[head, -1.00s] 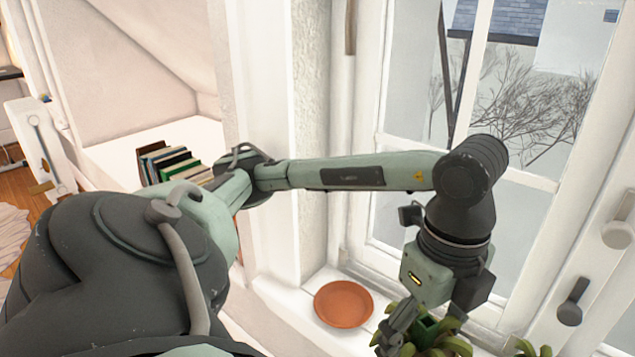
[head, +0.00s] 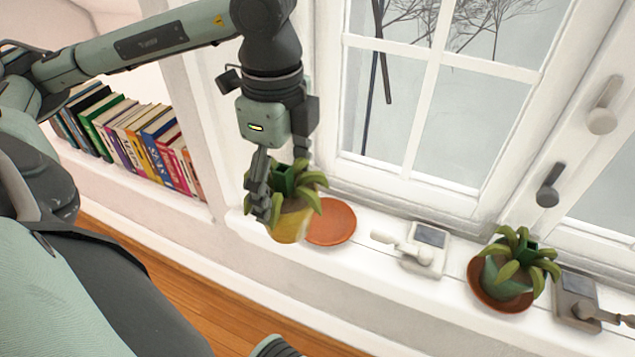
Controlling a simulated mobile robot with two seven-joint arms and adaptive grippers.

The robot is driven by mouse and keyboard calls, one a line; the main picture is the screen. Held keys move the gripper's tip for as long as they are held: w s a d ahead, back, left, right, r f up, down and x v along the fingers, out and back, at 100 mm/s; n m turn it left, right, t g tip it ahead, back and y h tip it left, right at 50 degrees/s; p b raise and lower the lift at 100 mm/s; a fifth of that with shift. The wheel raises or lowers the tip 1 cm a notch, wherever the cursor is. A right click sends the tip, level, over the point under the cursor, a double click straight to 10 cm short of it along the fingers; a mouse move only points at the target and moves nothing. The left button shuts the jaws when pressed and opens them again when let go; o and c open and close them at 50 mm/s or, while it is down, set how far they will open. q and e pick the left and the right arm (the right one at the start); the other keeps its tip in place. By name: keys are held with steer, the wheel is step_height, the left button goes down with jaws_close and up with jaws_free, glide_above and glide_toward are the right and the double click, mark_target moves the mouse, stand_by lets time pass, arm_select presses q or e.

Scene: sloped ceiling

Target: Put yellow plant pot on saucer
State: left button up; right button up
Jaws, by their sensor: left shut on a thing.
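The yellow plant pot (head: 291,226) with a green leafy plant is in my left gripper (head: 266,205), which is shut on it from above. The pot is at the left end of the window sill, in front of and slightly left of the empty terracotta saucer (head: 334,224). It overlaps the saucer's left part in the head view. I cannot tell whether the pot touches the saucer or the sill. My right gripper is not in view.
A green pot with a plant (head: 507,278) stands on another saucer (head: 484,295) to the right. A white latch (head: 424,250) and a grey latch (head: 577,300) lie on the sill (head: 385,290). Window handles (head: 549,186) project above. Books (head: 140,140) stand on a shelf at left.

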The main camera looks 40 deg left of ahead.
arm_select(q)
steer(key=w+f, duration=1)
steer(key=shift+w+f+p, duration=0.15)
steer(key=shift+w+p, duration=0.15)
steer(key=shift+w, duration=0.05)
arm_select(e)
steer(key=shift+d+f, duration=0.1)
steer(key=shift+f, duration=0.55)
arm_select(q)
steer(key=shift+f, duration=0.15)
steer(key=o, duration=1.8)
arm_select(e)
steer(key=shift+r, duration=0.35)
